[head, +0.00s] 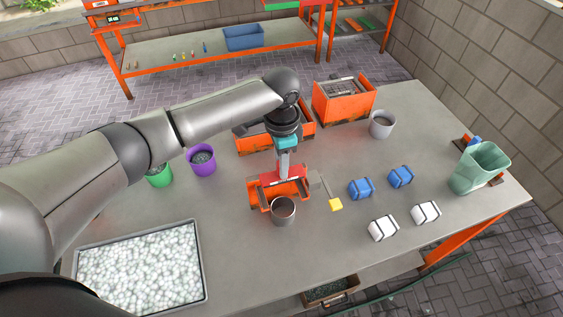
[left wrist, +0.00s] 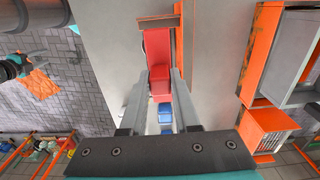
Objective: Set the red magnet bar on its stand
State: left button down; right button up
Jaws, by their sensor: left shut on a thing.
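My left gripper (head: 283,172) points down over the middle of the table, shut on the red magnet bar (head: 295,172). In the left wrist view the red bar (left wrist: 158,50) runs away from between the two fingers (left wrist: 160,95). An orange stand-like piece (head: 257,196) lies directly below and in front of the bar in the head view. The bar overlaps its back part there, and I cannot tell whether they touch. My right gripper is not in view.
A metal cup (head: 283,211) stands close in front of the orange piece. A yellow-headed tool (head: 335,204), blue blocks (head: 361,188) and white blocks (head: 382,228) lie to the right. An orange bin (head: 343,102) stands behind; a bead-filled tray (head: 140,268) is front left.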

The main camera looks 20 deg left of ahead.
pick_arm(q)
jog(key=shift+f+b, duration=1.65)
jog(key=shift+b, duration=0.35)
jog(key=shift+f, duration=1.65)
jog(key=c, duration=0.6)
grip_release()
jog(key=shift+o, duration=0.2)
notch_tip(320, 180, up, 15)
jog(key=shift+r, duration=0.15)
